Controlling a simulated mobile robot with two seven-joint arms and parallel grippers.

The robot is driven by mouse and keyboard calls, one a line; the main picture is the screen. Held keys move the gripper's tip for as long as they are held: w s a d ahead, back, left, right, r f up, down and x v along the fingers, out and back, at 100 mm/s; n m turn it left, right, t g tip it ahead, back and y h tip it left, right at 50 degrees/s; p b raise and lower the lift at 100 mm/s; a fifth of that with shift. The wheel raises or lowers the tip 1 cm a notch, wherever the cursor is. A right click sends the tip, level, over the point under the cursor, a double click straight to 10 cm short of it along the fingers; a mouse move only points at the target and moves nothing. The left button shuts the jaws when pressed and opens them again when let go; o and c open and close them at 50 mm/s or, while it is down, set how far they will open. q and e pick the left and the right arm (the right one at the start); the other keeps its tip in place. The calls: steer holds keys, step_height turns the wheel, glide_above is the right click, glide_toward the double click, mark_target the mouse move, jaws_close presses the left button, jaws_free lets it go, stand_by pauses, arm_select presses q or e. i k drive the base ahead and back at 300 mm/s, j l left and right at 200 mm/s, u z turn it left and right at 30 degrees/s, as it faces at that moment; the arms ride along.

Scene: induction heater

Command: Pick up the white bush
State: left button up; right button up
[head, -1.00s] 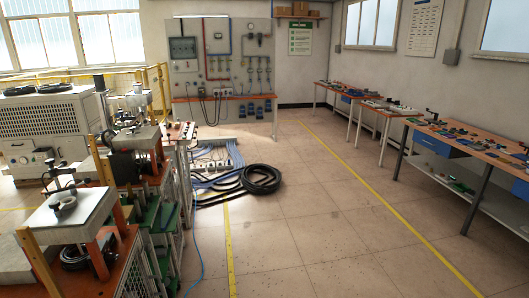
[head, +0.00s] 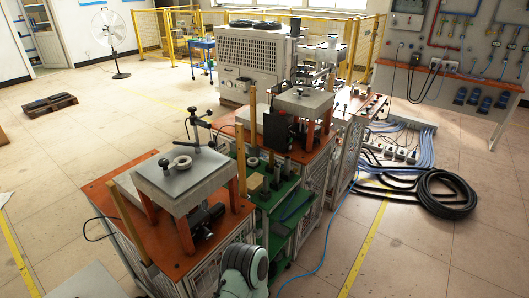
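A pale ring-shaped piece (head: 181,162), which looks like the white bush, lies on the grey top plate (head: 150,184) of the near induction heater. A second small pale ring (head: 252,161) shows lower down, by the green shelves to the right. A pale rounded link of my own arm shows at the bottom middle. Neither gripper is in view.
The heater stands on an orange-topped bench (head: 130,236). A second heater station (head: 305,100) and a big white chiller (head: 255,65) stand behind it. Black hose (head: 445,190) and blue cables lie on the floor at right. The floor at left is mostly clear, with a pallet (head: 50,104).

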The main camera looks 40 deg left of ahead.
mark_target(253, 161)
steer(key=i, duration=1.65)
steer(key=i+z, duration=0.45)
steer(key=i, duration=0.15)
steer(key=i+j+z, duration=0.4)
steer(key=i, duration=0.15)
steer(key=l+z, duration=0.1)
steer(key=z, duration=5.3)
